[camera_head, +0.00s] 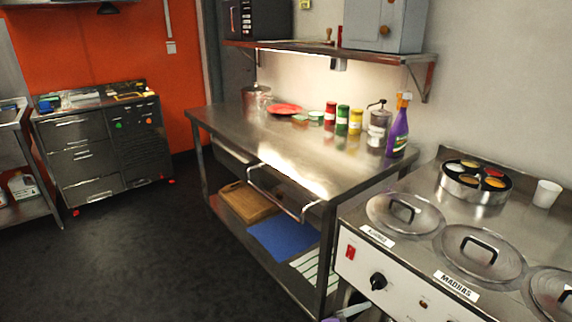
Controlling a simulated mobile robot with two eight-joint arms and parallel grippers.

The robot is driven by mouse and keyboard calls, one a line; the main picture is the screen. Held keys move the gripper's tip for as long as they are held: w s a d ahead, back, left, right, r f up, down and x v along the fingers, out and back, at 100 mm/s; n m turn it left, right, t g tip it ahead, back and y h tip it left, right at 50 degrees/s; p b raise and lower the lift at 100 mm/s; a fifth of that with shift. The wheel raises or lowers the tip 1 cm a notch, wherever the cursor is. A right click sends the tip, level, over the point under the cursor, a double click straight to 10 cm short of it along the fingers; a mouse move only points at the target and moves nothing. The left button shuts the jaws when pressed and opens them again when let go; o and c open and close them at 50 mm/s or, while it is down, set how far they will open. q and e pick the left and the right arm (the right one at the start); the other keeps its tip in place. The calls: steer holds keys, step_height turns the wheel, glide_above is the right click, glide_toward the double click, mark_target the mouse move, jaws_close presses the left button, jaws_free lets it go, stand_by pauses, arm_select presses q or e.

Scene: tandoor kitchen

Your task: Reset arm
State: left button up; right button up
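Neither of my grippers shows in the head view, and no part of my arms can be made out for certain. The steel worktable (235,123) stands in the middle of the view. The curry warmer counter (390,268) with round lidded pots fills the lower right.
A purple spray bottle (398,128), several jars and a red plate (285,109) stand on the worktable. A wooden board (248,202) and a blue board (284,241) lie on its lower shelf. A wall shelf (400,54) hangs above. The dark floor (140,250) at left is clear.

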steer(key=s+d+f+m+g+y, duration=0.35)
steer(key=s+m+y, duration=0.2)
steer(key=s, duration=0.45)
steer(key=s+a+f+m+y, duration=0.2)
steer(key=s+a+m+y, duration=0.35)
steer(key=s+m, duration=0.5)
arm_select(q)
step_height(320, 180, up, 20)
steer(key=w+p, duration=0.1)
steer(key=p, duration=1.7)
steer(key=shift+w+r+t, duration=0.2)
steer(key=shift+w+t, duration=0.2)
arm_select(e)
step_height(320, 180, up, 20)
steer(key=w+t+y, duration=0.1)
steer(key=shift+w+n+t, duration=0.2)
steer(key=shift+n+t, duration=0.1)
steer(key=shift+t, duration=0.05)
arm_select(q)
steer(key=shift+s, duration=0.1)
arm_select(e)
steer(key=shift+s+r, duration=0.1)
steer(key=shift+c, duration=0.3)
